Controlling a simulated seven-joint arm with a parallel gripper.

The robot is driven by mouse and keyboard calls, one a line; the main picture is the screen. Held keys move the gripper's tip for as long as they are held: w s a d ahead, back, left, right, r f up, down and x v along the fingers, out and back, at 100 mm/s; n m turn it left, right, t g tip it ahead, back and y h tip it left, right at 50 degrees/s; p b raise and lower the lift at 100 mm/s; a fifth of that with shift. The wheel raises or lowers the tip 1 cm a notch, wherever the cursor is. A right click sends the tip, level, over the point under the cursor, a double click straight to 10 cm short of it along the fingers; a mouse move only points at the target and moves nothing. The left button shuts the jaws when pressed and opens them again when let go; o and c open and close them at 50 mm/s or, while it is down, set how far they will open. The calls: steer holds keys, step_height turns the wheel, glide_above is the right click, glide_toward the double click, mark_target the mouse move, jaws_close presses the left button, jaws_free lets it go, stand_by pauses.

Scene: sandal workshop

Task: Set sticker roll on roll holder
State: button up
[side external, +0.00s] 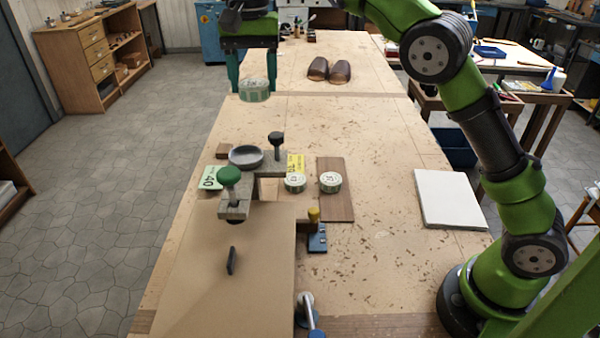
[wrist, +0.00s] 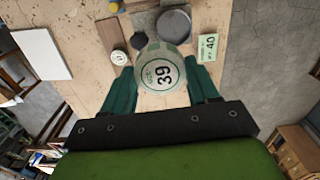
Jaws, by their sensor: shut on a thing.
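My gripper (side external: 254,88) is shut on a pale green sticker roll (side external: 254,93), held in the air above the far left part of the bench. In the wrist view the roll (wrist: 161,69) shows a "39" on its face, between the two teal fingers. A round grey dish (side external: 246,156) stands on a wooden fixture, nearer the camera than my gripper; it looks empty and also shows in the wrist view (wrist: 174,26). I cannot tell for sure that it is the roll holder. Two similar rolls (side external: 295,182) (side external: 330,182) lie right of the fixture.
A green "40" card (side external: 211,177) is left of the dish. A white slab (side external: 449,198) lies at right.

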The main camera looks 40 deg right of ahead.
steer(key=shift+w+a+f, duration=0.3)
steer(key=shift+a+f, duration=0.1)
steer(key=shift+f, duration=1.65)
steer(key=shift+w+a+f, duration=0.25)
steer(key=shift+a+f, duration=0.1)
steer(key=shift+f, duration=1.7)
steer(key=shift+w+a+f, duration=0.3)
steer(key=shift+a+f, duration=0.1)
steer(key=shift+f, duration=1.65)
steer(key=shift+f, duration=0.6)
steer(key=o, duration=0.8)
steer(key=shift+r, duration=5.5)
